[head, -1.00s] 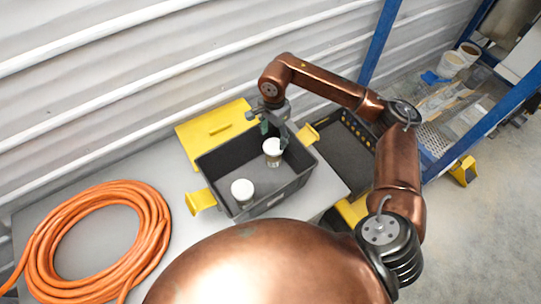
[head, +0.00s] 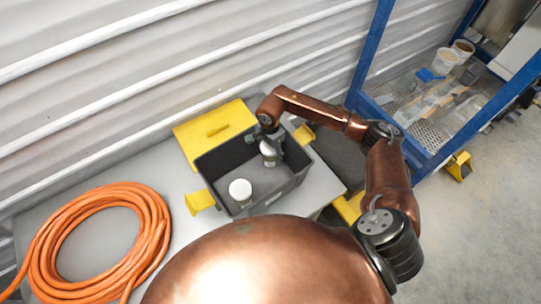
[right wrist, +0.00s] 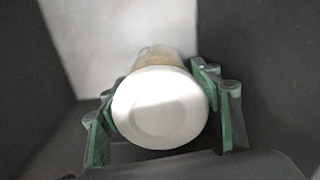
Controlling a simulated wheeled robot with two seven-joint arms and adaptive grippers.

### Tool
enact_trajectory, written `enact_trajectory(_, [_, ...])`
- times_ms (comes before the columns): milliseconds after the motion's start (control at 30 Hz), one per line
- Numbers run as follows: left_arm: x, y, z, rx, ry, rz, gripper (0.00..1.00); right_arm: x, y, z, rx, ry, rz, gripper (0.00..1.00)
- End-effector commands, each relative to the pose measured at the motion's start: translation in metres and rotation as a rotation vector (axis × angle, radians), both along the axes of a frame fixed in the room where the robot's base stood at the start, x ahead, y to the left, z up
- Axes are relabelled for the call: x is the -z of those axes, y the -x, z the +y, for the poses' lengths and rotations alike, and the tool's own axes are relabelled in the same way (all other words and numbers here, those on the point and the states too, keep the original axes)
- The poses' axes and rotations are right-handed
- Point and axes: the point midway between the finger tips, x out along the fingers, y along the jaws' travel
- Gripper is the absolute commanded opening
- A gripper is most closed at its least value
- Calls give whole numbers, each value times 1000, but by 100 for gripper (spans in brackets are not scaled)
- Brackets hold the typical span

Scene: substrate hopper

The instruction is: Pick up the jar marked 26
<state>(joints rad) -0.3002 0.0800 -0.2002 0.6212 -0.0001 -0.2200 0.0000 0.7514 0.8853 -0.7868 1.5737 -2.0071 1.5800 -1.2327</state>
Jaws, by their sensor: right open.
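A dark grey crate (head: 222,163) with yellow handles stands on the grey table and holds two white-lidded jars. One jar (head: 240,190) stands near the front left of the crate. The other jar (head: 268,148) is farther back and right, partly hidden by my right gripper (head: 269,146). In the right wrist view, that jar's white lid (right wrist: 160,107) lies between the two green fingers of my right gripper (right wrist: 165,120), which is open around it. I cannot read any number on either jar. My left gripper is not in view.
A yellow lid (head: 214,128) lies behind the crate against the corrugated wall. A coiled orange hose (head: 150,222) lies at the left of the table (head: 180,240). A second dark crate (head: 342,160) is to the right, near a blue-framed rack (head: 372,50) with tubs.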

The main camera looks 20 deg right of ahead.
Motion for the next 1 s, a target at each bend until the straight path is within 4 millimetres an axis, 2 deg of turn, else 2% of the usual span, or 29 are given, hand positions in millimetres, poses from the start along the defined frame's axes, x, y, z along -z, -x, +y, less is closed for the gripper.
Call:
enact_trajectory(267, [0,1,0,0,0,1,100,4,0,0,0,0,-1,59])
enact_trajectory(900, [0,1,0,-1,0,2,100,4,0,0,0,0,-1,15])
enact_trajectory(1000, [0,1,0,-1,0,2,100,3,-1,0,0,-1,-2,15])
